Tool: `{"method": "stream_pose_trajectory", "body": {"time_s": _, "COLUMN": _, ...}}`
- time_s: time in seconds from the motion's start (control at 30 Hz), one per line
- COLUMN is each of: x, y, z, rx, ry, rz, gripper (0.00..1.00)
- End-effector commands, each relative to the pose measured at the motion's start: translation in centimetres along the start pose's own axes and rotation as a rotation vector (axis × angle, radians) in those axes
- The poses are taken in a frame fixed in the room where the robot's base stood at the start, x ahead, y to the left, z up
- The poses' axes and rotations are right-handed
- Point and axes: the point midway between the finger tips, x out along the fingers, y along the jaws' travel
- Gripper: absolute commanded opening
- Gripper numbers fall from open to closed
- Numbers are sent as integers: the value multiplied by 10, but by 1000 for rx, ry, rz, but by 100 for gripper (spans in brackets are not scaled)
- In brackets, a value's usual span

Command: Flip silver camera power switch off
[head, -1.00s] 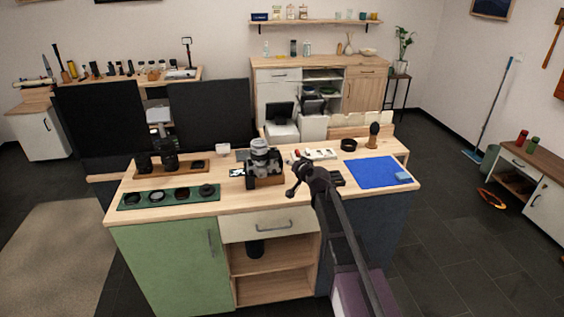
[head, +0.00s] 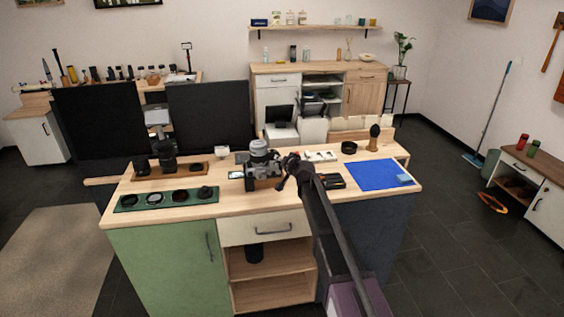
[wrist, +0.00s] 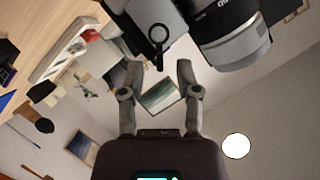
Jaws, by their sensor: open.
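The silver and black camera (head: 261,150) stands on a wooden block on the worktop. In the wrist view its silver body and large lens (wrist: 232,40) fill the top right. A small black ring with a short stem (wrist: 157,36) shows on the silver body; I cannot tell whether this is the power switch or how it is set. My gripper (head: 286,170) is just right of the camera, close to it. In the wrist view my gripper (wrist: 160,72) has its two fingers apart and nothing between them, just below the ring. Contact with the camera cannot be told.
The wooden worktop (head: 230,205) holds a green lens tray (head: 135,203) at left, a wooden tray with lenses (head: 150,174) behind it, a white tray (head: 320,156) and a blue mat (head: 378,176) at right. Dark panels (head: 98,120) stand behind the left side.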

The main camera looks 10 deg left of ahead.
Motion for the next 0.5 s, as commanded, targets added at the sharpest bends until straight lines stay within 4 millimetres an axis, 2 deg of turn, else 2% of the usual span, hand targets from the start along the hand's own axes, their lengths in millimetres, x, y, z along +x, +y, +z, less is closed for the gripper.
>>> {"method": "stream_pose_trajectory", "body": {"time_s": 0.1, "x": 0, "y": 0, "z": 0, "rx": 0, "ry": 0, "rz": 0, "gripper": 40}}
{"method": "stream_pose_trajectory", "body": {"time_s": 0.23, "x": 0, "y": 0, "z": 0, "rx": 0, "ry": 0, "rz": 0, "gripper": 1}}
{"method": "stream_pose_trajectory", "body": {"time_s": 0.5, "x": 0, "y": 0, "z": 0, "rx": -1, "ry": 0, "rz": 0, "gripper": 0}}
